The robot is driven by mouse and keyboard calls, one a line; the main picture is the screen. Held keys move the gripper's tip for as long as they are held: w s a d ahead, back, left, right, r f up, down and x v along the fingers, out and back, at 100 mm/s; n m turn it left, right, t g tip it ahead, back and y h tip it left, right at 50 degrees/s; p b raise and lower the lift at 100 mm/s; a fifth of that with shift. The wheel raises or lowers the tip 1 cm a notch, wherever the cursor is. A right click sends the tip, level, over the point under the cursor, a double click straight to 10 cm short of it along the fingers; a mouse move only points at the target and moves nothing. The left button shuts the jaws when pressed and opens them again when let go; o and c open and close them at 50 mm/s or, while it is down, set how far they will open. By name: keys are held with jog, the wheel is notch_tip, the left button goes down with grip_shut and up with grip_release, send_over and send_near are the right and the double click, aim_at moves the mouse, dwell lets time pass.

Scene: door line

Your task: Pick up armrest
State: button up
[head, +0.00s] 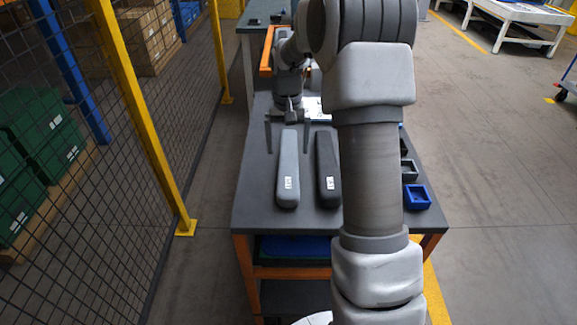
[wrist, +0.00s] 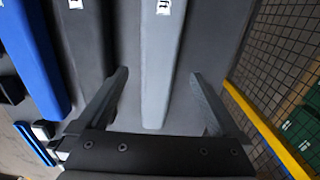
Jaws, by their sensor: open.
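A grey armrest (head: 288,175) with a white label lies lengthwise on the dark table. A black armrest (head: 327,175), also labelled, lies beside it to the right. My gripper (head: 287,146) is open at the far end of the grey armrest, one finger on each side of it. In the wrist view my gripper (wrist: 158,82) has the end of the grey armrest (wrist: 158,70) between its spread fingers, with gaps on both sides. The black armrest (wrist: 85,45) and a blue armrest (wrist: 38,60) lie to the left there. My arm hides the blue one in the head view.
Small open bins, one blue (head: 417,197) and one grey (head: 409,170), stand along the table's right edge. A mesh fence with yellow posts (head: 150,125) runs left of the table (head: 262,218). Open floor (head: 510,180) lies to the right.

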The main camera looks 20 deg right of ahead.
aim_at(289, 159)
jog(key=shift+s+d+f, duration=0.1)
jog(key=shift+s+f, duration=0.05)
jog(key=shift+f, duration=2.8)
jog(key=shift+f, duration=0.2)
grip_shut()
